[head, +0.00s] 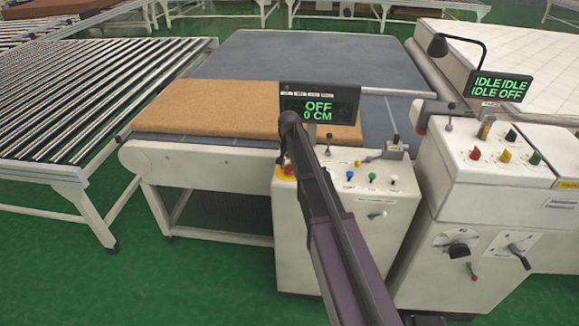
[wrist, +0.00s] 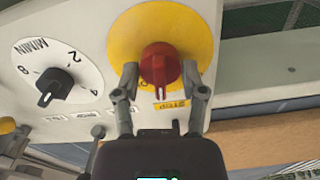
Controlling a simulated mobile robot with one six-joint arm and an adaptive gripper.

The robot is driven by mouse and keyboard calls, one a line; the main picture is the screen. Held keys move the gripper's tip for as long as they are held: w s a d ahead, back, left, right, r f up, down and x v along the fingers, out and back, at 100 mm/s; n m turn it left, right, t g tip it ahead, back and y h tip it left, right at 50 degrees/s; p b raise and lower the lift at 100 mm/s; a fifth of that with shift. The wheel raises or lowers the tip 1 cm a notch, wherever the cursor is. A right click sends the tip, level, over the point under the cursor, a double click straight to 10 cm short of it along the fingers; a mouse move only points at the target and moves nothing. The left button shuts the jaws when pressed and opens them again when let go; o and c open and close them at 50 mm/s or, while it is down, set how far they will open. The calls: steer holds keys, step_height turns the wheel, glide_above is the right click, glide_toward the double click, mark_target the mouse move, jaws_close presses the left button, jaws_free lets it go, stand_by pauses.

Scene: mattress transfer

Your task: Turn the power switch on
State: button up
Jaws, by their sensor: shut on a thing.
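A red rotary knob (wrist: 160,62) sits on a round yellow plate (wrist: 125,35) on the white control panel, with a small yellow label below it in the wrist view. My gripper (wrist: 160,69) has one finger on each side of the knob and is shut on it. In the head view my arm reaches to the panel's left end, where a bit of the yellow plate (head: 287,176) shows; the fingers are mostly hidden there. The display (head: 318,103) above this panel reads OFF and 0 CM.
A black dial (wrist: 56,82) on a white scale is beside the red knob. Blue, green and white buttons (head: 372,177) and a lever (head: 376,215) are on the same cabinet. A brown slab (head: 220,108) lies on the conveyor behind. A second console (head: 500,175) stands right.

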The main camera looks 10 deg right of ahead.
steer(key=m, duration=0.3)
steer(key=shift+s+m, duration=0.1)
steer(key=shift+m, duration=2)
steer(key=o, duration=1.2)
steer(key=shift+c, duration=0.2)
steer(key=shift+n, duration=0.4)
